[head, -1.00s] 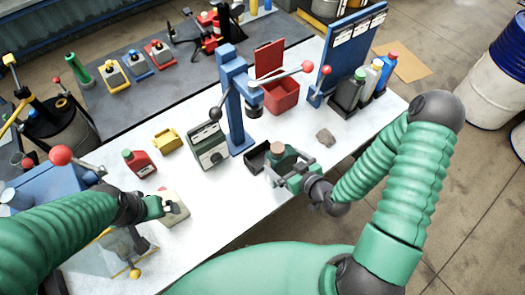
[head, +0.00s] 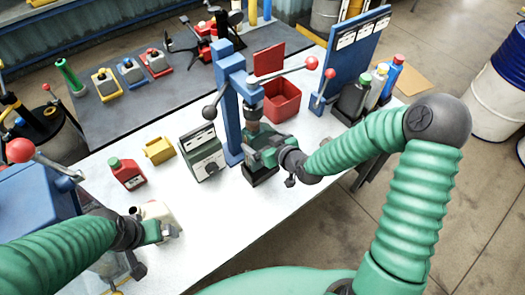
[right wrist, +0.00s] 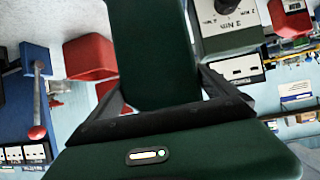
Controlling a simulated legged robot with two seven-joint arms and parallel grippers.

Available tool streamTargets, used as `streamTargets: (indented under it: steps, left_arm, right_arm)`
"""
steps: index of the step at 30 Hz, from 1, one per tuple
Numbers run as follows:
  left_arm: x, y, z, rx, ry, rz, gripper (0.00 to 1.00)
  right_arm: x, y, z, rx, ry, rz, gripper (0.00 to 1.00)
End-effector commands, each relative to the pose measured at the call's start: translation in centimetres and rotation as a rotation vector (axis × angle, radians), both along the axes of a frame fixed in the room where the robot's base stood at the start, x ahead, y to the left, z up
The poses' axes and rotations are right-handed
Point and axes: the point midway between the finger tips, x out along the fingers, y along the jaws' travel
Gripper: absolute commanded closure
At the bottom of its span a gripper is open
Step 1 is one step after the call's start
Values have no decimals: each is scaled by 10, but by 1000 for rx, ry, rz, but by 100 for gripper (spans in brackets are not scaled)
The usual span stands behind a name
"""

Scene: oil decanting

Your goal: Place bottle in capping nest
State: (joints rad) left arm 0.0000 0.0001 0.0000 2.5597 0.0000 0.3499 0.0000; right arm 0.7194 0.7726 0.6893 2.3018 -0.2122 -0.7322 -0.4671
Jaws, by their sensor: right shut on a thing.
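The dark green bottle (head: 268,141) is in my right gripper (head: 270,155), below the head of the blue capping press (head: 233,110). The black capping nest (head: 260,176) is at the foot of the press, under the gripper. The bottle's base is hidden, so I cannot tell if it is seated there. In the right wrist view the bottle (right wrist: 153,55) stands between the dark fingers, which are shut on it. My left gripper (head: 158,231) is at a cream container (head: 158,213) at the front left; its fingers are too unclear to judge.
A grey-green box with a dial (head: 204,155) stands left of the press. A red bin (head: 281,100) is behind it, and a red-tipped lever (head: 311,63) reaches over the bin. A red bottle (head: 128,173) and a yellow tray (head: 159,150) are further left.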

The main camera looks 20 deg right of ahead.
Motion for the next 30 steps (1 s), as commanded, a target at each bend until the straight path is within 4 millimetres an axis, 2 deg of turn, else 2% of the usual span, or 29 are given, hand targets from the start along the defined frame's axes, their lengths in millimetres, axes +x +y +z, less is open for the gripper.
streamTargets:
  steps: [8,15,26,27,30]
  left_arm:
    - [0,0,2,0,0,0,0]
    - [0,0,6,0,0,0,0]
    - [0,0,2,0,0,0,0]
    - [0,0,4,0,0,0,0]
    - [0,0,4,0,0,0,0]
  right_arm:
    - [0,0,-23,0,-2,1,76]
    - [0,0,-57,1,-2,1,76]
    - [0,0,-63,-2,-5,1,76]
    - [-1,0,-64,-1,2,0,0]
    - [-1,0,-64,-1,2,0,0]
